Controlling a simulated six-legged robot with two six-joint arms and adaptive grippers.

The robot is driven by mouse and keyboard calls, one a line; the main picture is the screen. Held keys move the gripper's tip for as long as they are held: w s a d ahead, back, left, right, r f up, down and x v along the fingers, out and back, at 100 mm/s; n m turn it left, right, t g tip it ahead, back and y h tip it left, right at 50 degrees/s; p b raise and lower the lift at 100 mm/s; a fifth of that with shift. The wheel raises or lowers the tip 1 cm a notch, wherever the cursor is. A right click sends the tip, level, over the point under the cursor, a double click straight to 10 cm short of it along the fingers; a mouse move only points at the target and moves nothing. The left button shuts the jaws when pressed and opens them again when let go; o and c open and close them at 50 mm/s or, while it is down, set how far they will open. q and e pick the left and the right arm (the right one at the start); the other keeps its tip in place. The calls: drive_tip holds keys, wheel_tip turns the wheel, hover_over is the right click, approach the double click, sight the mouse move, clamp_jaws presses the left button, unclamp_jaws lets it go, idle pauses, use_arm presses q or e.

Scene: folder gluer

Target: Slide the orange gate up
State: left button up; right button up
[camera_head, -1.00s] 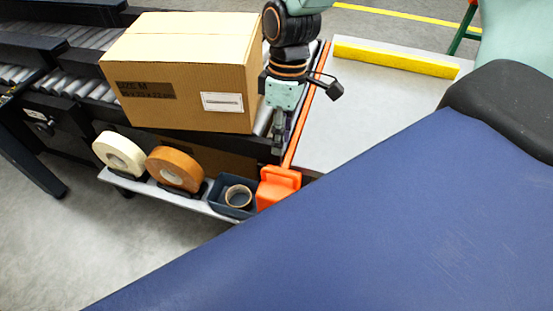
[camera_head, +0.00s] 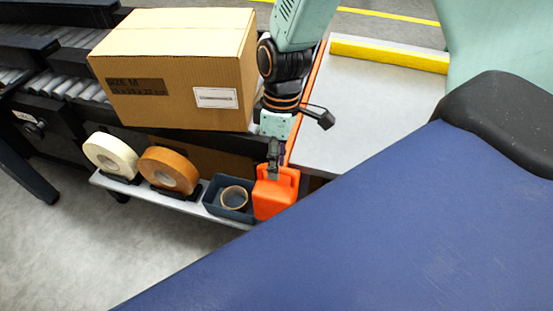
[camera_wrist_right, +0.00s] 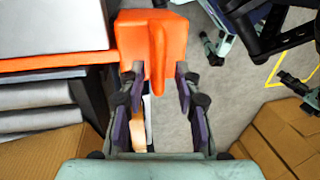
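The orange gate shows in the head view as a chunky orange block (camera_head: 274,195) with a thin orange strip running up and away from it beside the pale table. In the right wrist view the orange block (camera_wrist_right: 150,38) fills the top middle, and an orange tab hangs down from it between my fingers. My right gripper (camera_head: 274,168) is right at the top of the block; in the right wrist view (camera_wrist_right: 155,80) its two fingers are open on either side of the tab. I cannot tell whether a finger touches it. My left gripper is not in view.
A cardboard box (camera_head: 175,70) sits on the roller conveyor left of my right arm. A shelf (camera_head: 150,196) holds a white tape roll (camera_head: 110,157), a brown tape roll (camera_head: 167,171) and a dark bin (camera_head: 211,204) with a tape ring. A yellow bar (camera_head: 390,54) edges the pale table.

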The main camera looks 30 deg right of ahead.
clamp_jaws()
idle(0.6)
wheel_tip(320, 180, up, 6)
drive_tip(key=p, duration=0.7)
drive_tip(key=shift+w+f, duration=0.15)
drive_tip(key=shift+f, duration=0.05)
drive_tip(key=shift+w+d, duration=0.1)
